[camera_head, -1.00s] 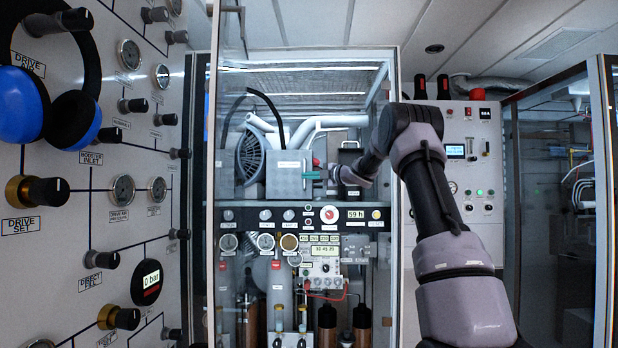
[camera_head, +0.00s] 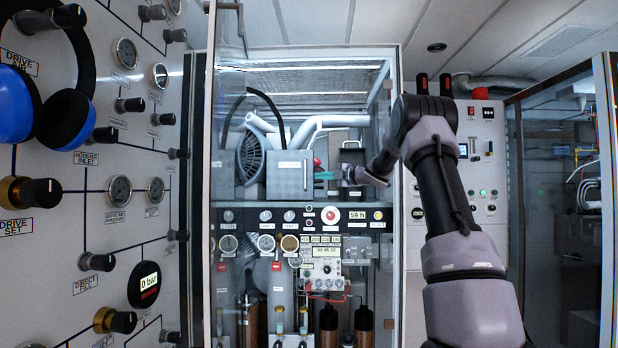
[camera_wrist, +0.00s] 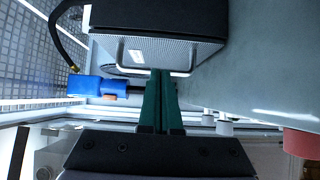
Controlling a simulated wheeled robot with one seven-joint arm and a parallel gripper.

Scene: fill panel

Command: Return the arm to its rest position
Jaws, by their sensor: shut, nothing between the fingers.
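My gripper (camera_head: 325,175) is inside the open cabinet (camera_head: 397,230) in the head view, pointing left toward a grey box (camera_head: 289,176) on the shelf. My arm reaches in from the right, bent at the elbow. In the wrist view, the two green fingers of my gripper (camera_wrist: 161,75) are together with nothing between them. Their tips overlap the lower edge of a dark box with a metal handle (camera_wrist: 170,62). I cannot tell whether they touch it.
A blue fitting (camera_wrist: 97,86) is left of the fingers in the wrist view. The head view shows a black box (camera_head: 350,158) behind my wrist, a gauge panel (camera_head: 120,220) at left and a control box (camera_head: 482,150) at right. The cabinet's frame closely borders my arm.

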